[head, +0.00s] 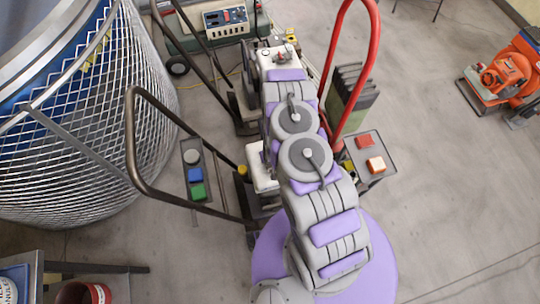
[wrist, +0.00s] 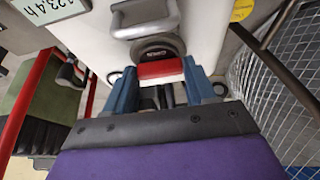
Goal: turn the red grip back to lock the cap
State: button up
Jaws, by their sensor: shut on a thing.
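The red grip (wrist: 160,73) shows in the middle of the wrist view as a short bar lying level across the picture. It sits against a dark round cap (wrist: 158,51) with small lettering, too blurred to read with certainty. The cap is on a white housing (wrist: 215,30). My gripper (wrist: 161,80) has its blue fingers on the left and right sides of the grip and is shut on it. Most of the fingers' lower parts are hidden behind the gripper's dark edge. In the head view my arm covers much of the middle, and I cannot make out the grip clearly there.
A metal bracket (wrist: 146,20) stands right above the cap. A wire mesh cage (head: 110,130) stands left. A bent brown handle (head: 130,130) and a red hoop handle (head: 372,50) flank my arm. An orange machine (head: 505,75) is far right; the floor before it is clear.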

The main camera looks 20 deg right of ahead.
jog(key=shift+w+r, duration=0.1)
jog(key=shift+w, duration=0.1)
jog(key=o, duration=1)
jog(key=shift+s, duration=0.1)
jog(key=shift+o, duration=0.2)
jog(key=p+v, duration=0.2)
jog(key=v, duration=1.5)
jog(key=shift+p, duration=0.3)
jog(key=shift+s+a, duration=0.1)
